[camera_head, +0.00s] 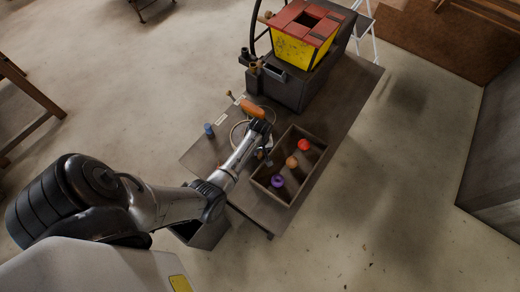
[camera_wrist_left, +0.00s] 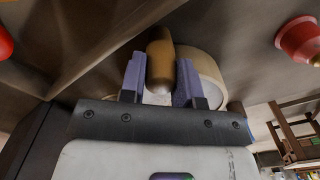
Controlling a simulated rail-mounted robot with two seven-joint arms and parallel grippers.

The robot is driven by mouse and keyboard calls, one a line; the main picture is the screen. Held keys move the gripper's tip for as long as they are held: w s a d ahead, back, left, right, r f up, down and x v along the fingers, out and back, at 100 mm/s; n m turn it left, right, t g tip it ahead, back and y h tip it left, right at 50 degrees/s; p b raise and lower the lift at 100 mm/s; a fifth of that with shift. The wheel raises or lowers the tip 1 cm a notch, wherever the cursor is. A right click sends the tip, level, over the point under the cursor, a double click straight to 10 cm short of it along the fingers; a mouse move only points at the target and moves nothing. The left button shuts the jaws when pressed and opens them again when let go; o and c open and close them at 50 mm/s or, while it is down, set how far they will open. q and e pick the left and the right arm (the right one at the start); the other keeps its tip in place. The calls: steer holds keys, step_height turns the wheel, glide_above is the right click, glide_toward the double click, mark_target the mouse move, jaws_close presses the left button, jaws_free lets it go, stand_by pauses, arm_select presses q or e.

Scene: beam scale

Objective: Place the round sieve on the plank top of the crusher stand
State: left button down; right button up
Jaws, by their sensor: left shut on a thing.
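A pale round rim (camera_head: 238,134), which looks like the round sieve, shows at the dark table beside my left gripper (camera_head: 262,126), partly hidden by the arm. My left gripper is shut on an orange-brown handle (camera_head: 253,109). In the left wrist view the handle (camera_wrist_left: 160,62) sits between the two fingers (camera_wrist_left: 160,82), with a cream rim (camera_wrist_left: 208,78) close behind it. I cannot tell whether handle and rim are one piece. The crusher (camera_head: 292,48) has a yellow body and a red plank top (camera_head: 290,14), and stands at the table's far end. My right gripper is not in view.
An open wooden tray (camera_head: 318,158) right of the gripper holds a red piece (camera_head: 304,145), an orange piece (camera_head: 292,162) and a purple piece (camera_head: 277,181). A small blue cylinder (camera_head: 208,129) stands near the table's left edge. A white ladder (camera_head: 366,25) is behind the crusher.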

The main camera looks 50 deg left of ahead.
arm_select(q)
steer(key=shift+f, duration=0.15)
steer(key=c, duration=0.8)
jaws_free()
step_height(320, 180, up, 12)
steer(key=s+d+r+m+t, duration=0.1)
steer(key=s+d+r+m, duration=0.1)
steer(key=s+d+m, duration=0.3)
steer(key=s+d+r+m+t, duration=0.1)
steer(key=s+d+r+m, duration=0.2)
steer(key=s+d, duration=0.4)
steer(key=s+d+r+m+t, duration=0.1)
steer(key=s+d+r+m, duration=0.1)
steer(key=s+d+m, duration=0.4)
steer(key=shift+s+d+r+m+t+p, duration=0.1)
steer(key=shift+s+m+t+p, duration=0.1)
steer(key=shift+s, duration=0.9)
steer(key=shift+s+d+r+m+t+p, duration=0.1)
steer(key=shift+s+p, duration=0.05)
steer(key=shift+s, duration=0.9)
